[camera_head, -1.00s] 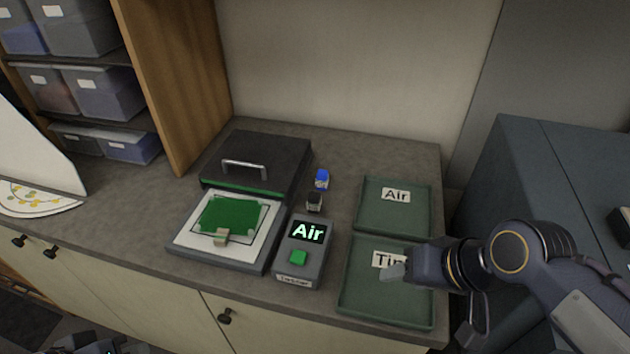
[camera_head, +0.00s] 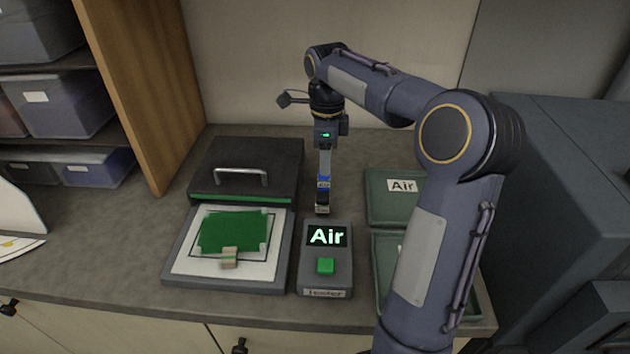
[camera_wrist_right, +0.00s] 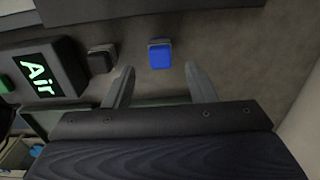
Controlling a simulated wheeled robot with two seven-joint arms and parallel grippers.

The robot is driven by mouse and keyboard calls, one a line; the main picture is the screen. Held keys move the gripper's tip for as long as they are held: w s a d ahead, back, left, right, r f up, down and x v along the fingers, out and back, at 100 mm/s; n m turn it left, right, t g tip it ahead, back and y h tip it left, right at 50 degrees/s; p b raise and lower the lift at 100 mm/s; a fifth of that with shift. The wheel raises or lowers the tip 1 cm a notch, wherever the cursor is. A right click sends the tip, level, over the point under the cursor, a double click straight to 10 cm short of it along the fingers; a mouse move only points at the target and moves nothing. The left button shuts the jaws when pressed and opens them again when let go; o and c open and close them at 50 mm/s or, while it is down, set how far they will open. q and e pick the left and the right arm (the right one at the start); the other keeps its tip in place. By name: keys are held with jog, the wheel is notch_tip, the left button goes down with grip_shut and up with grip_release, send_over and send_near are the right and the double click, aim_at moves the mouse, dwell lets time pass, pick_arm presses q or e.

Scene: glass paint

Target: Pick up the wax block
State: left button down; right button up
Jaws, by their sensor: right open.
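Two small blocks stand behind the tester: a blue-topped one (camera_wrist_right: 160,55) and a dark-topped one (camera_wrist_right: 101,60). A tan block (camera_head: 229,258) with a green stripe lies on the front edge of the green sheet (camera_head: 236,231). I cannot tell for sure which of these is the wax block. My right gripper (camera_head: 323,192) points down over the blue-topped block and partly hides it in the head view. In the right wrist view its open fingers (camera_wrist_right: 159,68) are empty, with the blue-topped block ahead of the gap between them. My left gripper is not in view.
The tester (camera_head: 312,270) reads "Air" and has a green button. A dark case (camera_head: 214,160) with a handle stands left of the gripper. A white-topped pad (camera_head: 190,273) carries the green sheet. My right arm partly covers two green trays (camera_head: 377,213) at the right.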

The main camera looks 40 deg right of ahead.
aim_at(324, 180)
notch_tip(324, 180, down, 6)
jog(key=shift+w+f+p, duration=0.1)
jog(key=shift+p, duration=0.25)
jog(key=c, duration=1.1)
